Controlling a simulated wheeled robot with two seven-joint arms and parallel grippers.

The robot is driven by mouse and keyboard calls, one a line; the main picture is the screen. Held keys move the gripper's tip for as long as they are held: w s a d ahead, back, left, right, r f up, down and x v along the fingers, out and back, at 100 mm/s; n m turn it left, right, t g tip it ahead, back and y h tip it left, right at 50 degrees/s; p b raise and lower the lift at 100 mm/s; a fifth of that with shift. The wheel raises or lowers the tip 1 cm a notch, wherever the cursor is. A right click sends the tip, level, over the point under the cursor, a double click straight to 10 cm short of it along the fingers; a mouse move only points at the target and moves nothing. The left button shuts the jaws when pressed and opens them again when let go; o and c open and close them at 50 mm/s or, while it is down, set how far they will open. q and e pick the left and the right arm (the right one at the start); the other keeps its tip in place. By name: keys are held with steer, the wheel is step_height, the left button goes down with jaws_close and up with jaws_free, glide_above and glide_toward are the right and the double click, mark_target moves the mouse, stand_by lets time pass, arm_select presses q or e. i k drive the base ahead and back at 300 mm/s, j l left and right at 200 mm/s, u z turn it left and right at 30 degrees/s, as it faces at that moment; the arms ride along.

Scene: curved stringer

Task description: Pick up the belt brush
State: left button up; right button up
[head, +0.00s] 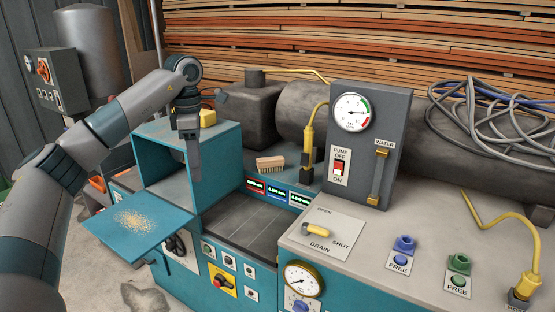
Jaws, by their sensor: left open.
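The belt brush (270,164) is a small brush with a tan wooden back and pale bristles. It lies on the teal machine's ledge, behind the dark belt bed (250,222) and just above the small displays. My left gripper (195,172) points down at the right part of the open teal box, to the left of the brush and apart from it. It is open and holds nothing that I can see; its fingers overlap in this view. My right gripper is not in view.
The teal box (221,160) has its flap (150,222) lowered, with sawdust on it. The grey pump panel (367,140) stands right of the brush, with a yellow plug and cable (309,135) close beside it. A tangled grey hose (490,115) lies at right.

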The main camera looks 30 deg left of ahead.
mark_target(272, 164)
steer(key=i, duration=1.3)
